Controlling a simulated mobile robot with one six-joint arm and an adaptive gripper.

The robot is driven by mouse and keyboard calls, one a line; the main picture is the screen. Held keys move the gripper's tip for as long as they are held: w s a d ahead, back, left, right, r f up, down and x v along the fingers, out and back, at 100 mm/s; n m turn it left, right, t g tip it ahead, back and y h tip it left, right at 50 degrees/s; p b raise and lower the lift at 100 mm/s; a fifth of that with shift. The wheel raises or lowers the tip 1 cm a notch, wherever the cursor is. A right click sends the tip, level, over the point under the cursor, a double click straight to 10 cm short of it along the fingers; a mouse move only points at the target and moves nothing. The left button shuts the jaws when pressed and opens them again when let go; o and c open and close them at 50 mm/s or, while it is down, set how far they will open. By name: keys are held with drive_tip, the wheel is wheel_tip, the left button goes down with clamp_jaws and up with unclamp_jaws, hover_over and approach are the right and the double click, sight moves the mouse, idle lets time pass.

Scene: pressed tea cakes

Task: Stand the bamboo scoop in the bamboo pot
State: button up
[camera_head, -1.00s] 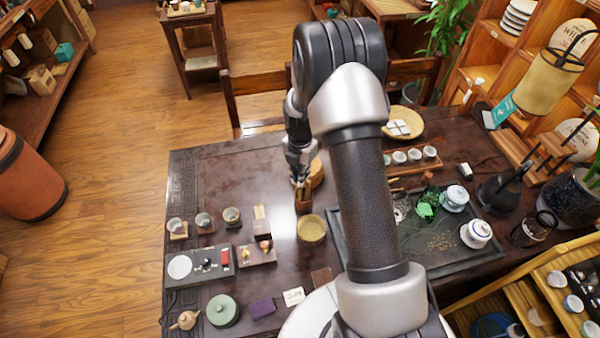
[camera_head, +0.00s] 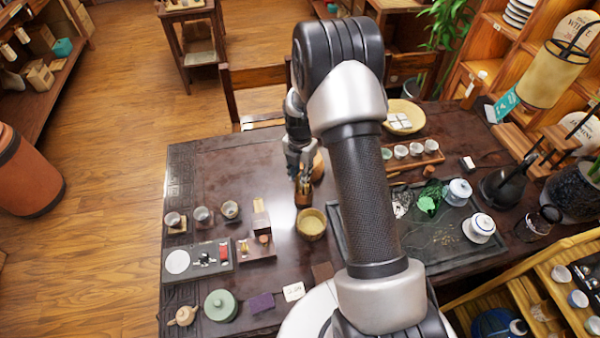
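The bamboo pot (camera_head: 303,201) is a small brown upright cylinder near the middle of the dark table, just behind a yellow bowl. My gripper (camera_head: 304,183) points down right at the pot's mouth, with its fingertips at or just above the rim. Thin tan pieces show between the fingertips and the pot. I cannot tell whether one of them is the bamboo scoop, or whether it is held or stands in the pot. The fingers are too small and dark to tell if they are open or shut.
The yellow bowl (camera_head: 311,224) stands close in front of the pot. A round wooden thing (camera_head: 318,166) is partly hidden behind my gripper. A dark tea tray (camera_head: 415,262) with a lidded cup (camera_head: 479,227) lies to the right. Small cups (camera_head: 202,215) stand left. The table's back left is clear.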

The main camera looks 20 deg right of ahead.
drive_tip(key=shift+o, duration=0.6)
drive_tip(key=shift+r, duration=0.15)
drive_tip(key=shift+w+r, duration=0.1)
drive_tip(key=shift+r, duration=0.25)
wheel_tip(320, 180, up, 11)
drive_tip(key=shift+r, duration=0.1)
idle(0.5)
